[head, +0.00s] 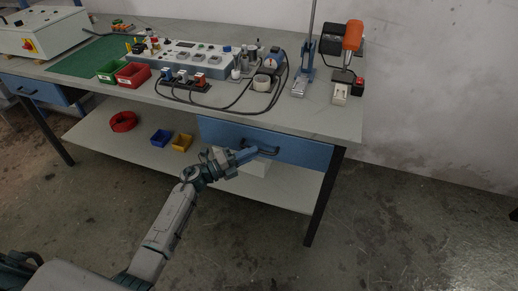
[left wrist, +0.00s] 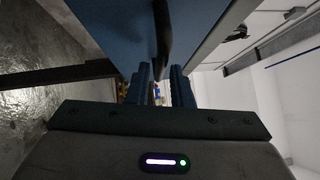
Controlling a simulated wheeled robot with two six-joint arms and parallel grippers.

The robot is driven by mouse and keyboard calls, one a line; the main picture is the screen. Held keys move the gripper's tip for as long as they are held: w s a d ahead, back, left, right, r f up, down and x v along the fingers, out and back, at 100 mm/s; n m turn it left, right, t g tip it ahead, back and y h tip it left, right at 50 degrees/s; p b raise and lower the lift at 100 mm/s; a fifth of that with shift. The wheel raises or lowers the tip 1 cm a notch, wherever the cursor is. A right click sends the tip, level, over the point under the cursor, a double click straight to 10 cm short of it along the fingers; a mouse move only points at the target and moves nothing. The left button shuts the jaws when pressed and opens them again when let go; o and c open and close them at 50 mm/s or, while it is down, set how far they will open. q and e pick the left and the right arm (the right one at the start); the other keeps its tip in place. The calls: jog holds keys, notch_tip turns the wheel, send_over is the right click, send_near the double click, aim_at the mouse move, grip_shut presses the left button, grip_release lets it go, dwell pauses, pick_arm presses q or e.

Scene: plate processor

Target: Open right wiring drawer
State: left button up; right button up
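In the left wrist view, the blue drawer front (left wrist: 115,25) fills the upper middle. The dark handle bar (left wrist: 162,35) runs down toward the gap between the two fingers of my left gripper (left wrist: 160,88). The fingers are apart with a narrow gap; I cannot tell whether they touch the handle. My right gripper is not in view.
The workbench (head: 325,118) carries a power strip, cables, red and green bins and a stand. The lower shelf (head: 105,140) holds a red coil (head: 123,122), a blue bin (head: 160,137) and a yellow bin (head: 182,142). Floor in front of the bench is clear.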

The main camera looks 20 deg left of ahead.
pick_arm(q)
jog(key=shift+x, duration=1.55)
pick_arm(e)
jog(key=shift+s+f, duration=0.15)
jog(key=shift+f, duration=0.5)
pick_arm(q)
jog(key=shift+c, duration=0.2)
grip_shut()
jog(key=shift+s, duration=0.1)
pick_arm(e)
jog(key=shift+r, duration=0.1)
